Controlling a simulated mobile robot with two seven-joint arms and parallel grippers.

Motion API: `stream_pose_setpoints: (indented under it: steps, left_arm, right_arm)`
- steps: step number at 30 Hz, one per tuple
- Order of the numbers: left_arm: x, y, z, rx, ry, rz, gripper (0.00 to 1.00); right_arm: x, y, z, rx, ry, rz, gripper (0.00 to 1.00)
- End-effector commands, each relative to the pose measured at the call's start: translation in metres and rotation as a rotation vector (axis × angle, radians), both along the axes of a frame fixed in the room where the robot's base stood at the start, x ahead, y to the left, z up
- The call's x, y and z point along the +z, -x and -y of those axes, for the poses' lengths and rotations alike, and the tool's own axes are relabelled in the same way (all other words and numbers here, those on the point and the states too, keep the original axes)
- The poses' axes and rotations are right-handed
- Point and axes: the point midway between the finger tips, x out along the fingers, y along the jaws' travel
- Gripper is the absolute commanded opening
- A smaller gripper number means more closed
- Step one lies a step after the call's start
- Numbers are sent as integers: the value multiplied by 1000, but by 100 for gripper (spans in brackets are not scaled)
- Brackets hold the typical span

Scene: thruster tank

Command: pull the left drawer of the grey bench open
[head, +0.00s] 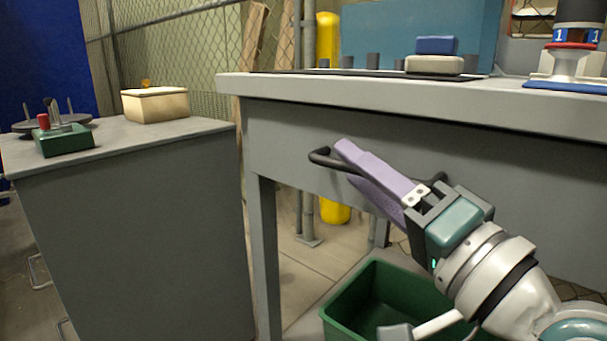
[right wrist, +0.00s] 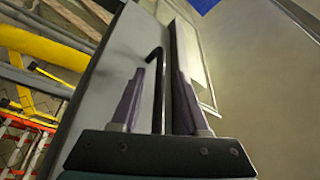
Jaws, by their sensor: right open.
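The grey bench (head: 400,98) stands at the right of the head view. The left drawer's front (head: 282,140) is under its top and looks flush, with no gap that I can make out. The drawer has a black bar handle (head: 320,157). My right gripper (head: 350,158) is at this handle, its purple fingers open and covering the middle of the bar. In the right wrist view, the handle (right wrist: 155,58) runs between the two fingers of the gripper (right wrist: 159,76). I cannot tell whether either finger touches it. My left gripper is not in view.
A green bin (head: 345,305) stands on the floor below the drawer. A grey cabinet (head: 130,220) is at the left, with a cream box (head: 155,106) and a green block (head: 66,141) on top. A blue-and-white item (head: 435,64) sits on the bench top.

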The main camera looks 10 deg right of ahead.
Motion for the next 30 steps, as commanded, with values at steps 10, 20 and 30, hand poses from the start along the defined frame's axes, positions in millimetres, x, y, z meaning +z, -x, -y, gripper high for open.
stream_pose_setpoints:
  steps: [10, 20, 30]
  left_arm:
    - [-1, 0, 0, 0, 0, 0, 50]
    - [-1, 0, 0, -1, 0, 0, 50]
    - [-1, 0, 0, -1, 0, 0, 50]
  right_arm:
    - [1, -5, -2, 0, 1, -1, 45]
    - [1, -5, -2, 0, 1, -1, 8]
    - [1, -5, -2, 0, 1, -1, 0]
